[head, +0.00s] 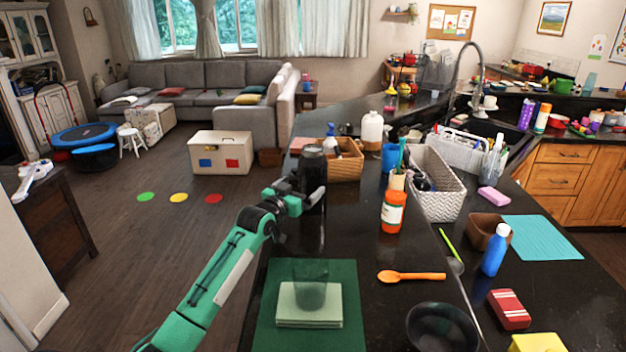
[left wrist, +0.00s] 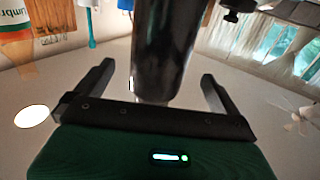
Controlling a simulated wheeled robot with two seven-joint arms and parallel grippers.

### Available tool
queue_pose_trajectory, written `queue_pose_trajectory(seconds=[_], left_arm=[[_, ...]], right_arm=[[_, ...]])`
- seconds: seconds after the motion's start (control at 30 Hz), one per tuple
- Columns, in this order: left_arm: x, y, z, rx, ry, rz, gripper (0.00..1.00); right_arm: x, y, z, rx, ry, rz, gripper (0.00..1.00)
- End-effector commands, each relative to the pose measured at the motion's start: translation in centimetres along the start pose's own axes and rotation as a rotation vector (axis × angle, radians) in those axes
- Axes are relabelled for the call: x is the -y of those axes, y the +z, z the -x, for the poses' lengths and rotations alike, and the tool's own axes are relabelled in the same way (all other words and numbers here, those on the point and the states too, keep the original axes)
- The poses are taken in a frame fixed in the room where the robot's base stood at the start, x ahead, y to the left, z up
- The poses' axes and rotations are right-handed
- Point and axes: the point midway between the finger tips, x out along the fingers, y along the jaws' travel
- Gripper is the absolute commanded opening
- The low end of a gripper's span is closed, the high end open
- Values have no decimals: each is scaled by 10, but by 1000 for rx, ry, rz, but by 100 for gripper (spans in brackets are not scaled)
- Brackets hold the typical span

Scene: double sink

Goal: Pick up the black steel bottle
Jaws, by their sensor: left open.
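The black steel bottle (head: 312,163) stands upright on the dark counter, near its left edge. It also shows in the left wrist view as a dark shiny cylinder (left wrist: 166,50). My left gripper (head: 308,198) is at the bottle in the head view, with a finger across its lower part. In the left wrist view my left gripper (left wrist: 155,88) is open, its two fingers apart on either side of the bottle, with gaps showing on both sides. My right gripper is not in view.
A wicker basket (head: 346,162) stands right beside the bottle. An orange-labelled jar (head: 392,212) and a white woven basket (head: 440,185) are farther right. A glass (head: 310,287) stands on pale napkins (head: 290,312) nearer me. An orange spoon (head: 412,277) lies on the counter.

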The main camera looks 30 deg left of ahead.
Motion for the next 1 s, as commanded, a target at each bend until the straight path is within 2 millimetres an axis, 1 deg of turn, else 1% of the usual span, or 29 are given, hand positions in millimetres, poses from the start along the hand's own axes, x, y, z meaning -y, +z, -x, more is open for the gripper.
queue_pose_trajectory(seconds=[0.03,0.17,0.3,0.5,0.63,0.77,0.97,1.0], left_arm=[[0,-3,-5,-1,0,1,100],[0,-2,-10,-1,0,0,100],[0,-4,-22,-1,-1,0,100],[0,-4,-50,0,0,0,100],[0,-3,-63,0,0,1,100],[0,-2,-68,0,-1,-1,100],[0,-1,-68,-1,0,-1,100],[0,-1,-68,-1,0,-1,96]], right_arm=[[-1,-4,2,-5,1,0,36],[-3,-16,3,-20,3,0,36],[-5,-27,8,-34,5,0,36],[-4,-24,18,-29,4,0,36],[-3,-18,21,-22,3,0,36],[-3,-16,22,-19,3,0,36],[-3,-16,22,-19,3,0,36],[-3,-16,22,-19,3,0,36]])
